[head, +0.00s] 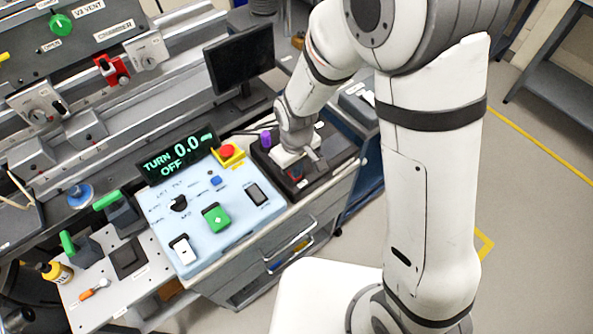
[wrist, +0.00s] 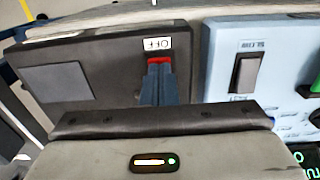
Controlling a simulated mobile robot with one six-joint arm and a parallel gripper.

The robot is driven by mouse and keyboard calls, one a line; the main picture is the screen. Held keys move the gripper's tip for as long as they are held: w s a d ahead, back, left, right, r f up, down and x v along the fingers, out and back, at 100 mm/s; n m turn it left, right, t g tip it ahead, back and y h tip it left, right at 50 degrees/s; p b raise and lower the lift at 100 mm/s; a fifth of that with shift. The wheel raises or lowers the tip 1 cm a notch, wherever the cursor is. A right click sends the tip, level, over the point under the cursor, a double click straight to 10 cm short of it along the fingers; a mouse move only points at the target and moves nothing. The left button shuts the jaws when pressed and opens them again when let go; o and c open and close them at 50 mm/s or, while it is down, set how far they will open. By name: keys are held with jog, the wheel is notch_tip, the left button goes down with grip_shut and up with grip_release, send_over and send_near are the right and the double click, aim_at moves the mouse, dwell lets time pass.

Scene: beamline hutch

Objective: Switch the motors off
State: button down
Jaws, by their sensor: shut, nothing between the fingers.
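A dark box (wrist: 60,45) with a white OFF label (wrist: 157,44) shows in the wrist view. Just below the label is a small red part (wrist: 160,60), partly hidden by my fingers. My gripper (wrist: 158,68) is shut and empty, its fingertips at this red part; I cannot tell whether they touch it. In the head view my gripper (head: 297,172) is down over the same dark box (head: 338,148), right of the light blue control panel (head: 205,248).
The panel carries a black knob (head: 179,203), a green control (head: 216,218), a white rocker (head: 183,249) and a dark rocker (head: 257,194). A red mushroom button (head: 227,152) stands on a yellow base behind it. A monitor (head: 240,55) stands behind. Floor is free at right.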

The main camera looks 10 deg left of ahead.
jog(key=shift+r, duration=0.1)
notch_tip(320, 180, up, 7)
jog(key=p, duration=0.5)
dwell(0.6)
